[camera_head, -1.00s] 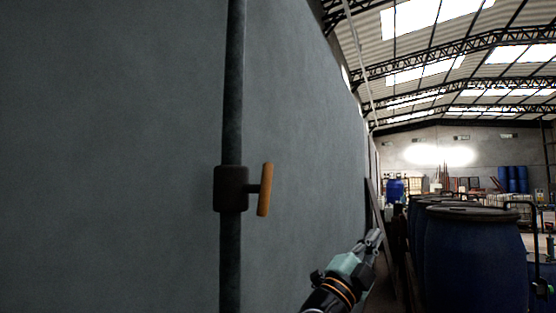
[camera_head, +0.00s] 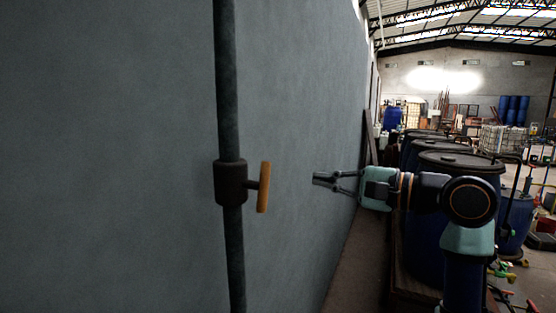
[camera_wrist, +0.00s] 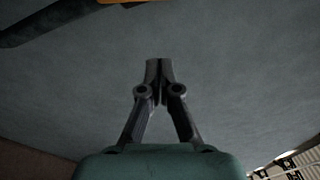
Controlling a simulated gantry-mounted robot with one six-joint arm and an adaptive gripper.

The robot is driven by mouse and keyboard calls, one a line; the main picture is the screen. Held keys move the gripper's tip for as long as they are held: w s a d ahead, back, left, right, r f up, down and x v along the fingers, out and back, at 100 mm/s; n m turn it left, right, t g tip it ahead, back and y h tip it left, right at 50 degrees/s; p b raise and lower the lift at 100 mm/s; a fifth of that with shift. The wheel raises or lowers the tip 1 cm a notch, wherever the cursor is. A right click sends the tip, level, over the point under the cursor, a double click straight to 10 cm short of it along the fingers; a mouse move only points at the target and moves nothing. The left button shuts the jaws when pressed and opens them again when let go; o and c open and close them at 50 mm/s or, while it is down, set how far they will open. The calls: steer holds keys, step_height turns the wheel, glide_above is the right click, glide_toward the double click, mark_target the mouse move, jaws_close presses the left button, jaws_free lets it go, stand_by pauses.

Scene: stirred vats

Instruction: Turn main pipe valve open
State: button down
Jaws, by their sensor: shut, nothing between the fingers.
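The main pipe valve has a dark body (camera_head: 231,183) on a vertical dark pipe (camera_head: 226,90) along the grey wall. Its orange handle (camera_head: 263,187) stands upright on a short stem to the right of the body. My gripper (camera_head: 316,179) is to the right of the handle at about its height, pointing left, apart from it. In the wrist view my gripper (camera_wrist: 158,62) is shut and empty in front of the wall. A strip of the orange handle (camera_wrist: 122,1) shows at the top edge there, beside the dark pipe (camera_wrist: 45,24); most of the handle is out of frame.
The grey wall (camera_head: 120,150) runs along the left side. Blue barrels (camera_head: 425,215) stand in a row behind and beside my arm on the right. A narrow strip of floor (camera_head: 345,275) lies between wall and barrels. The space between gripper and handle is clear.

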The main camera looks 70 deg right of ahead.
mark_target(264, 187)
steer(key=p+x, duration=0.2)
steer(key=x, duration=0.8)
steer(key=a, duration=0.2)
steer(key=a+r, duration=0.1)
steer(key=a, duration=0.1)
steer(key=shift+s, duration=0.2)
